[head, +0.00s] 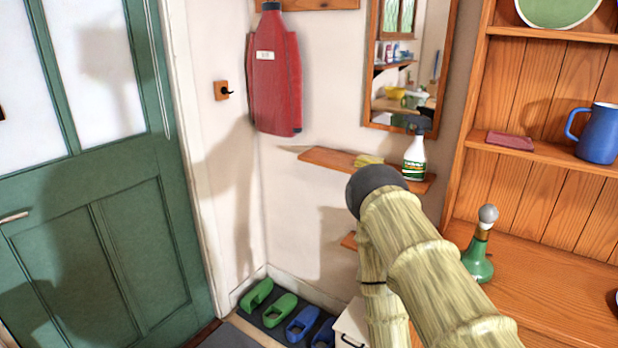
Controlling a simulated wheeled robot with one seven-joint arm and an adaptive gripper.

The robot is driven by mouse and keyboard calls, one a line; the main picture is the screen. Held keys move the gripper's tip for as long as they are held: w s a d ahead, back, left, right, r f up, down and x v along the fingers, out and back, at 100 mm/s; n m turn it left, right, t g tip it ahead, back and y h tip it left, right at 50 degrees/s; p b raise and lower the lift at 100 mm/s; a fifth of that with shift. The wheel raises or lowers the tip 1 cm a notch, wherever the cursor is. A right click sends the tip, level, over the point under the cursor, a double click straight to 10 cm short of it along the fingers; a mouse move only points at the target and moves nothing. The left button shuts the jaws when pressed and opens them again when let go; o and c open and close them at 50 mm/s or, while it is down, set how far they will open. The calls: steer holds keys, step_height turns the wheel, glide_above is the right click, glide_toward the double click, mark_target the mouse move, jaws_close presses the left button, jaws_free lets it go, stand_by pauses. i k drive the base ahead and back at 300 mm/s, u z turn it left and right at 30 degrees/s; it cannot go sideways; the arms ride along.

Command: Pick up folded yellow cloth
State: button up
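The folded yellow cloth (368,160) lies on a small wooden wall shelf (322,158) below the mirror, just left of a white spray bottle (414,160). Only a small part of the cloth shows above my own arm, which crosses in front of the shelf. My gripper is not in view, so I cannot see its place relative to the cloth.
A mirror (385,122) hangs above the shelf. A wooden dresser at right holds a blue mug (598,134), a dark red folded item (510,141) and a green bottle (478,260). Green and blue shoes (280,310) line the floor by the wall. A green door (110,230) stands left.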

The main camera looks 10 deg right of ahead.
mark_target(363, 160)
steer(key=u, duration=3.45)
steer(key=i, duration=0.1)
steer(key=z, duration=2.4)
steer(key=i, duration=0.75)
steer(key=z, duration=0.65)
steer(key=i, duration=0.7)
steer(key=z, duration=0.75)
